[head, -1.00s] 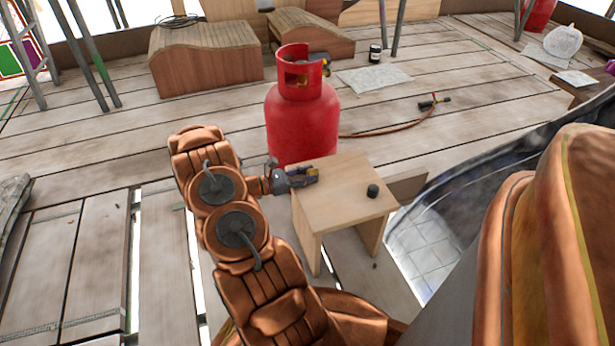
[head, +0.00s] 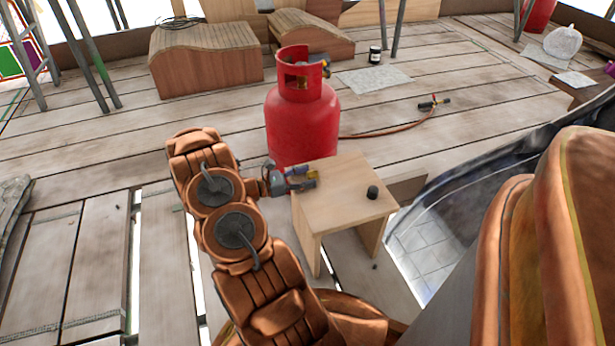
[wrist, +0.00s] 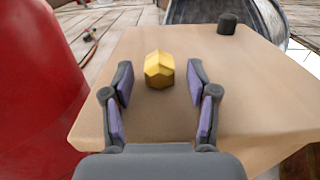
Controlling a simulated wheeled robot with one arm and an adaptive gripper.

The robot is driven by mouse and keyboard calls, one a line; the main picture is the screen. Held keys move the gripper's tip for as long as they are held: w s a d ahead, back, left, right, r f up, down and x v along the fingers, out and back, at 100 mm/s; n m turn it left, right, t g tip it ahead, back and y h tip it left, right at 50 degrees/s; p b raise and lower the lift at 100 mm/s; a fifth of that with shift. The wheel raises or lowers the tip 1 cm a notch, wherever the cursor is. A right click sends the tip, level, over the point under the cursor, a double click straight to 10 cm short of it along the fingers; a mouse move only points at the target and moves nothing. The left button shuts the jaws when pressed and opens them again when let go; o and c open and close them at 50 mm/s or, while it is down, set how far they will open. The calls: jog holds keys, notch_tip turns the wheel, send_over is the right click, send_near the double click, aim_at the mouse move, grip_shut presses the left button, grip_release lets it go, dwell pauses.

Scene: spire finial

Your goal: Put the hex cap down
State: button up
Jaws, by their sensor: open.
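The yellow hex cap (wrist: 159,71) sits on the pale wooden stool (wrist: 255,95) in the wrist view, near the middle of the picture. My gripper (wrist: 160,75) is open, one finger to each side of the cap, with a clear gap on both sides. In the head view my gripper (head: 305,179) is low over the left part of the stool top (head: 345,200). Only a small yellow patch of the hex cap (head: 314,174) shows there, partly hidden by the fingers.
A small dark cylinder (head: 373,192) stands on the stool's right side. A red gas bottle (head: 301,125) stands close behind the stool, and its hose (head: 385,131) runs right across the planks. The stool top between gripper and cylinder is clear.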

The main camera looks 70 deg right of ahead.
jog(key=p+v, duration=0.4)
jog(key=v, duration=0.7)
jog(key=w+a+r+m+t+y, duration=0.1)
jog(key=a+r+m+y, duration=0.2)
jog(key=a+r, duration=0.6)
jog(key=s+a+r+m+t+y, duration=0.1)
jog(key=s+a+r+t+y, duration=0.2)
jog(key=a, duration=0.8)
jog(key=s+a+r+m+t+y, duration=0.2)
jog(key=s+a+r, duration=0.5)
jog(key=a, duration=0.5)
jog(key=s+a+r+m+t+y, duration=0.2)
jog(key=s+a+r+t+y, duration=0.2)
jog(key=a, duration=0.8)
notch_tip(320, 180, up, 2)
jog(key=shift+s+r, duration=0.1)
jog(key=shift+s, duration=0.55)
jog(key=shift+d, duration=0.1)
